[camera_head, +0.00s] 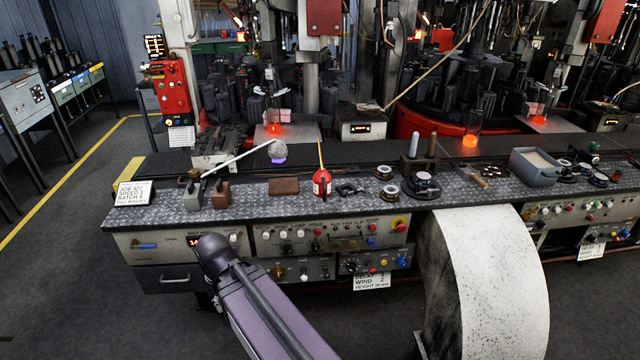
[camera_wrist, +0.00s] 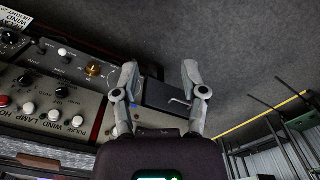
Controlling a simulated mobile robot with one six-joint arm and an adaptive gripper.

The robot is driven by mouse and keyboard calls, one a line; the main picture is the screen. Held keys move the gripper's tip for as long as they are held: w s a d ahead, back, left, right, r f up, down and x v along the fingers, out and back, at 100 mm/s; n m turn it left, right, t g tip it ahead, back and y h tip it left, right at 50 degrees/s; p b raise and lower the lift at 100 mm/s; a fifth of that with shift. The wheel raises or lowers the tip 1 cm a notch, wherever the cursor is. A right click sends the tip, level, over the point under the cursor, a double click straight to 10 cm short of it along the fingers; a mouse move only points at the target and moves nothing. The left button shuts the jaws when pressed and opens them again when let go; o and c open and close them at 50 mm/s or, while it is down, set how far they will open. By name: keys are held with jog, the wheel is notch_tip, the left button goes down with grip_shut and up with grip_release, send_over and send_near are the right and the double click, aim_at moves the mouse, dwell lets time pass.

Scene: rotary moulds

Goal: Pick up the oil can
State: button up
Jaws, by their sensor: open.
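The oil can (camera_head: 322,184) is a small red can with a long thin yellow spout pointing up. It stands upright near the front edge of the dark patterned bench top (camera_head: 255,205). It is not visible in the wrist view. My gripper (camera_wrist: 160,75) shows in the wrist view with its two fingers spread and nothing between them. A drawer front with a handle and the panel of knobs appear beyond and beside the fingers. In the head view my purple arm is in front of the bench, low and left of the can; the fingers are not seen there.
A brown block (camera_head: 284,186) lies left of the can, and black metal parts (camera_head: 350,189) lie right. A rod with a round end (camera_head: 277,151) is behind. A white curved chute (camera_head: 490,275) stands front right. Control panels (camera_head: 330,235) line the bench front.

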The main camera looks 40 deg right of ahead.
aim_at(321, 170)
jog(key=shift+w+d, duration=0.1)
jog(key=shift+d, duration=0.25)
jog(key=w+d+r+n+y+p, duration=0.1)
jog(key=w+d+r+n+p, duration=0.3)
jog(key=w+d, duration=0.55)
jog(key=w+d+r+n+y+p, duration=0.15)
jog(key=w+d+r+p, duration=0.3)
jog(key=d, duration=0.95)
jog(key=d+r+n+t+p, duration=0.1)
jog(key=d+r+n+p, duration=0.2)
jog(key=d, duration=1)
jog(key=d+r+n+t+y+p, duration=0.1)
jog(key=d+r+n+p, duration=0.2)
jog(key=d, duration=1)
jog(key=shift+s+r, duration=0.4)
jog(key=shift+r, duration=0.4)
jog(key=shift+f+y, duration=0.15)
jog(key=shift+y, duration=0.1)
jog(key=b+x, duration=0.7)
jog(key=x, duration=0.1)
jog(key=shift+w+b, duration=0.15)
jog(key=shift+b, duration=0.15)
jog(key=shift+a+f, duration=0.1)
jog(key=shift+f, duration=0.05)
